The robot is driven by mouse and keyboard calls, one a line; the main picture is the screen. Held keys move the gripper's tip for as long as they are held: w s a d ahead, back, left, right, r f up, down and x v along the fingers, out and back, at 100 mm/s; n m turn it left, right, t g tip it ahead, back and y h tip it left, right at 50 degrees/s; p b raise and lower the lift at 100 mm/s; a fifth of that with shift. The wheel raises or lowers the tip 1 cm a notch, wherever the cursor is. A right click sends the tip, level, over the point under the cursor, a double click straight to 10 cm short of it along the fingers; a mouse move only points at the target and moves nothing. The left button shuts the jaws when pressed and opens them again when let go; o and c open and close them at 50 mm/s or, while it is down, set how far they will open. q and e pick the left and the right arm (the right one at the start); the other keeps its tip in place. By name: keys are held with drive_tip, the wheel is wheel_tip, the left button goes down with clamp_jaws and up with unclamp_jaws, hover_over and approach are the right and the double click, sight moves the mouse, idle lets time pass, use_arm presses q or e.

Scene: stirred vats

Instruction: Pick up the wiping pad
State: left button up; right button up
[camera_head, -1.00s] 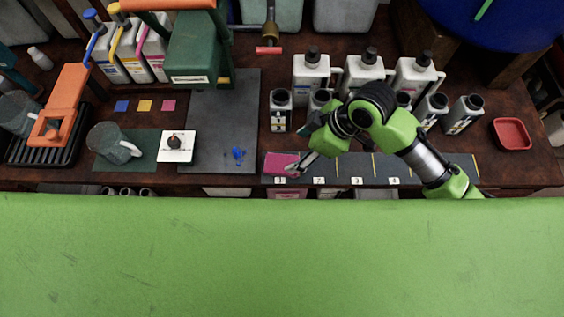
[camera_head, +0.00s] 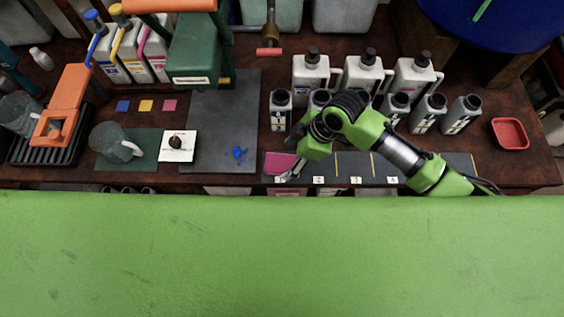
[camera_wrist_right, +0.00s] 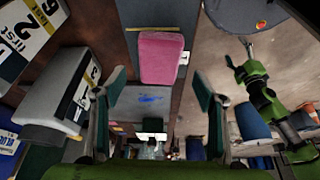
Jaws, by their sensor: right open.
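The pink wiping pad (camera_head: 279,163) lies on the dark strip at the front of the bench, by the label 1. In the right wrist view the pad (camera_wrist_right: 161,57) is a pink rounded block, apart from the fingers and ahead of the gap between them. In the right wrist view my right gripper (camera_wrist_right: 159,80) is open and empty, with one finger on each side.
White bottles (camera_head: 281,110) stand close behind the strip. A red tray (camera_head: 510,133) is at the right. The strip's slots right of the pad look empty.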

sight(284, 163)
drive_tip(key=shift+p+x, duration=0.35)
drive_tip(key=shift+x, duration=1.95)
drive_tip(key=shift+d+f, duration=0.15)
drive_tip(key=shift+f, duration=0.15)
drive_tip(key=c, duration=1)
